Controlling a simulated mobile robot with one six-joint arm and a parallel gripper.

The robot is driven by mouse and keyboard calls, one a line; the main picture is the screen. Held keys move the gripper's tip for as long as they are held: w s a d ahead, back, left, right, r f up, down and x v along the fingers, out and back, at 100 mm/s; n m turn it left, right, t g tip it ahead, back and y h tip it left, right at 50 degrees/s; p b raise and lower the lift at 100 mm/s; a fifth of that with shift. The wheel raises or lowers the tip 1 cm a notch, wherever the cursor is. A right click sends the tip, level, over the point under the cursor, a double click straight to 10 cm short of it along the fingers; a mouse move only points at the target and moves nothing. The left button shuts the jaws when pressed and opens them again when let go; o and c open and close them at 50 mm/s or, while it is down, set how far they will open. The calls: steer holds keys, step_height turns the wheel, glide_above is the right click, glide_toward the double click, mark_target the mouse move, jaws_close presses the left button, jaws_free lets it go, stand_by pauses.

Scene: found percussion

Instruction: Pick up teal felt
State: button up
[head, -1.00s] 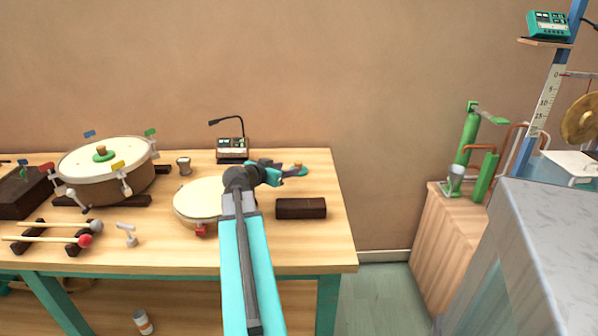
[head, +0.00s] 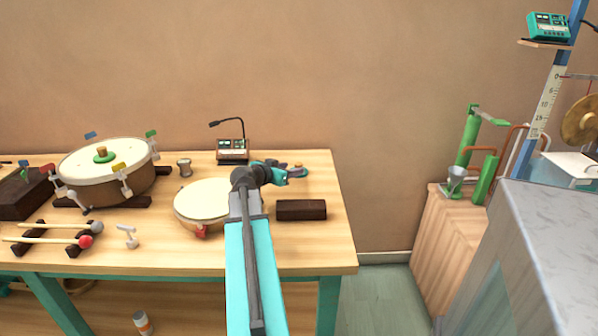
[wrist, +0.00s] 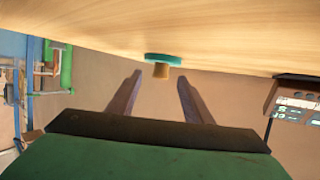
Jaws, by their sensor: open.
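The teal felt (wrist: 176,58) is a flat disc with a tan knob. In the wrist view it lies on the wooden table, beyond the fingertips and roughly centred between them. In the head view the teal felt (head: 303,172) shows at the table's back right, partly hidden by my gripper. My gripper (wrist: 159,78) is open, with nothing between its two fingers. In the head view my gripper (head: 289,166) is close to the felt; whether they touch cannot be told.
A small black mixer (head: 233,150) with a bent lamp stands behind. A dark block (head: 301,210) lies in front of the felt, and a round cream drum (head: 200,203) is to the left. A larger drum (head: 92,178) stands farther left. The table's right edge is near.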

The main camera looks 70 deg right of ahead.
mark_target(296, 167)
steer(key=shift+x, duration=2.35)
steer(key=shift+w+d+r, duration=0.1)
steer(key=shift+r, duration=0.05)
steer(key=c, duration=1.1)
